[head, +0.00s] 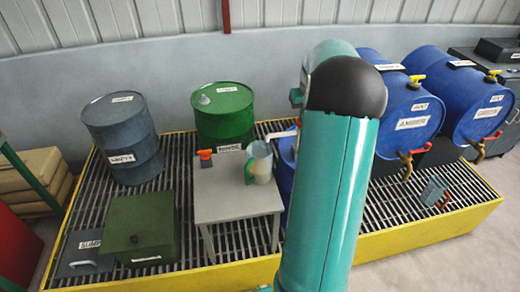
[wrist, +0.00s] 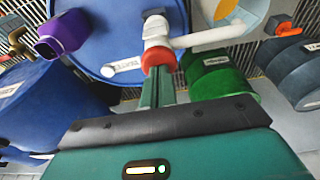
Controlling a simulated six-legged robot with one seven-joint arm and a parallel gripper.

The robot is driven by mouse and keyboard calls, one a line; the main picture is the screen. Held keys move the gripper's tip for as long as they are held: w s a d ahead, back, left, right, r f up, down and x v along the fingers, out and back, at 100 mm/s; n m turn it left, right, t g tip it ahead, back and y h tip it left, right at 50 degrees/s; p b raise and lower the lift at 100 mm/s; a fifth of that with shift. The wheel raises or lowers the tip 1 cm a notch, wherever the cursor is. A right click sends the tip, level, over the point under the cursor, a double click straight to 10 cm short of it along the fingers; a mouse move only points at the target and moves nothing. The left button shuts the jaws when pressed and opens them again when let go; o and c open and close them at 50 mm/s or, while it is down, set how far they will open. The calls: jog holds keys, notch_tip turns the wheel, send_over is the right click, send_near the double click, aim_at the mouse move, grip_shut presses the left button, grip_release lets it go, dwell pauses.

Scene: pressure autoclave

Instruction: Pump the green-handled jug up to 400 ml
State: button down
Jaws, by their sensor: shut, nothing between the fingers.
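The clear jug (head: 260,163) with a green handle stands on a small grey table, with a pale content inside; I cannot read its level. It shows partly at the top of the wrist view (wrist: 238,14). A white pump (wrist: 157,32) with a red collar sits on a blue drum; its spout reaches over to the jug. In the head view only the spout (head: 281,134) shows, the rest being behind my arm. My gripper (wrist: 160,82) is shut and empty, its fingertips at the red collar in the picture; I cannot tell whether they touch. The head view hides it.
The grey table (head: 222,206) also bears an orange-topped item (head: 205,157). A green drum (head: 224,114), a grey-blue drum (head: 124,139) and a dark green box (head: 139,227) stand left. Blue drums with taps (head: 408,112) lie right. A purple-capped item (wrist: 62,34) is near my gripper.

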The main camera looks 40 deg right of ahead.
jog(key=shift+w+d+v, duration=0.1)
jog(key=shift+w+v, duration=0.05)
jog(key=shift+v, duration=0.85)
jog(key=shift+w+d+v, duration=0.1)
jog(key=shift+w+v, duration=0.1)
jog(key=shift+v, duration=0.8)
jog(key=shift+r, duration=0.1)
jog(key=shift+s+a+x, duration=0.1)
jog(key=shift+s+x, duration=0.1)
jog(key=shift+x, duration=0.95)
jog(key=shift+s+a+x, duration=0.15)
jog(key=shift+s+x, duration=0.05)
jog(key=shift+x, duration=0.9)
jog(key=shift+w+d+v, duration=0.1)
jog(key=shift+w+v, duration=0.1)
jog(key=shift+v, duration=0.85)
jog(key=shift+w+d+v, duration=0.1)
jog(key=shift+w+v, duration=0.05)
jog(key=shift+v, duration=0.95)
jog(key=shift+r, duration=0.15)
